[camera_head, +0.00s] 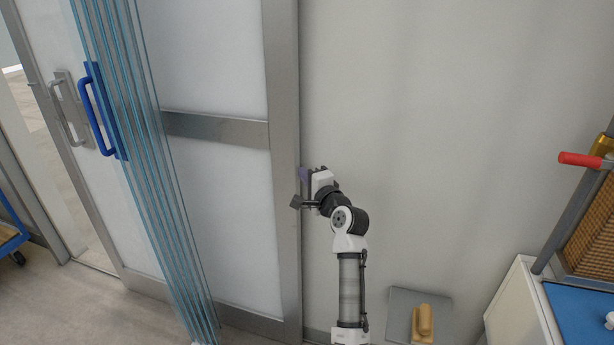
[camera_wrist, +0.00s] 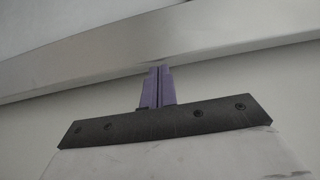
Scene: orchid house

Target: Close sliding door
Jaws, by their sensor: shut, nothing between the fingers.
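The sliding door (camera_head: 215,185) has frosted panels in a grey metal frame, with a blue handle (camera_head: 97,110) near its left side. An opening with pale floor beyond shows left of the door. My gripper (camera_head: 303,175) is at the door's right-hand metal upright (camera_head: 284,150), at about mid-height. In the wrist view, its purple fingers (camera_wrist: 158,72) are shut together and empty. Their tips meet the edge of a grey metal bar (camera_wrist: 190,47); I cannot tell whether they touch it or stop just short.
A translucent blue strip curtain (camera_head: 150,170) hangs before the door. The plain wall (camera_head: 430,120) right of the door is clear. At lower right are a grey plate with a tan block (camera_head: 424,322), a white cabinet (camera_head: 525,300) and a red-handled rack (camera_head: 580,160).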

